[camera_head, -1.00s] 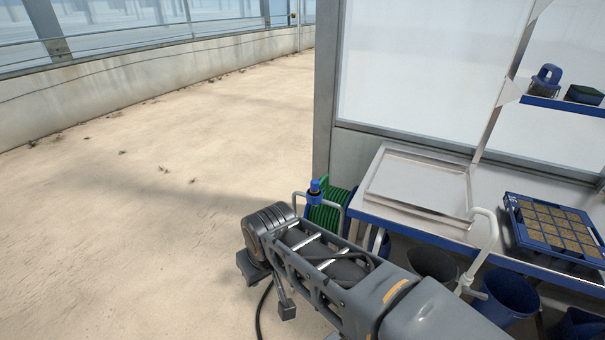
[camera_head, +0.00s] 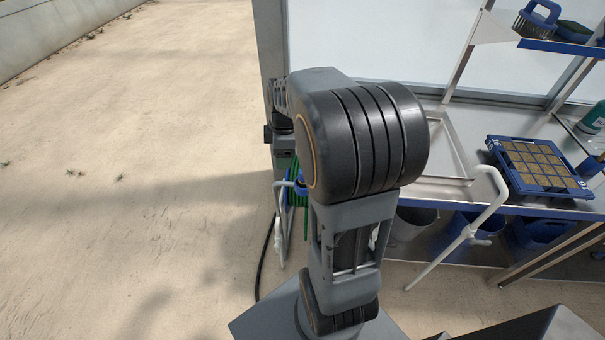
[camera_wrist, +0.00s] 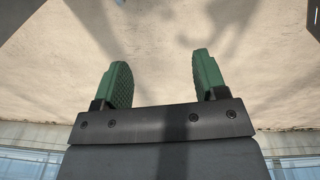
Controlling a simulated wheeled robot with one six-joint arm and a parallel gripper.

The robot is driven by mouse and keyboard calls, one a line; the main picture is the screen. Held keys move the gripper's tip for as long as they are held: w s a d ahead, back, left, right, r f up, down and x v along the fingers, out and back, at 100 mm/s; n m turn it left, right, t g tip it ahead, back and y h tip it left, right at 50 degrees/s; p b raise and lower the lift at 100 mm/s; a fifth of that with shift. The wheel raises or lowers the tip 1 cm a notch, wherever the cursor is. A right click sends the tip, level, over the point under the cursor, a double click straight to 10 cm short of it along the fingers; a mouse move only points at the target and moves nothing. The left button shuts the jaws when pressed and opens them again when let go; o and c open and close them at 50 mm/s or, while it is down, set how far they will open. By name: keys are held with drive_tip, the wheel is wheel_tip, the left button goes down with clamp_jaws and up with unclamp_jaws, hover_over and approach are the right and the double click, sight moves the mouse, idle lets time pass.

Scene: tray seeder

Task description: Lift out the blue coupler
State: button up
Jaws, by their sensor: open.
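A small blue part (camera_head: 302,186), which looks like the blue coupler, shows at the left edge of my arm in the head view, by the green hose reel (camera_head: 297,192). My arm hides most of both. My gripper (camera_wrist: 160,77) shows in the wrist view with its two green ribbed fingers spread apart and nothing between them. Only pale floor and shadow lie beyond the fingertips there. The coupler is not in the wrist view, and the fingers are hidden in the head view.
A metal bench with a shallow steel tray (camera_head: 466,147) stands right of my arm. A blue seed tray (camera_head: 535,166) with brown cells sits on it. A bent white pipe (camera_head: 488,205) rises in front. Bins stand below, and a blue shelf (camera_head: 560,46) is above. Floor at left is clear.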

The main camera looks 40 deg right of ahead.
drive_tip(key=w+d+f+n+g+y+p, duration=0.1)
drive_tip(key=w+d+f+n+p, duration=0.15)
drive_tip(key=d+n, duration=0.5)
drive_tip(key=shift+m, duration=0.45)
drive_tip(key=f, duration=0.2)
drive_tip(key=d+f, duration=0.1)
drive_tip(key=f, duration=0.5)
drive_tip(key=shift+s+d+f, duration=0.15)
drive_tip(key=shift+s+d, duration=0.05)
drive_tip(key=shift+s, duration=0.05)
drive_tip(key=shift+s+a+f+p, duration=0.15)
drive_tip(key=shift+f+p, duration=0.45)
drive_tip(key=shift+f, duration=1.05)
drive_tip(key=shift+a+f+p, duration=0.2)
drive_tip(key=shift+f+p, duration=0.35)
drive_tip(key=shift+f, duration=1.05)
drive_tip(key=shift+c, duration=0.2)
drive_tip(key=c, duration=1)
drive_tip(key=shift+c, duration=0.2)
drive_tip(key=shift+r, duration=0.2)
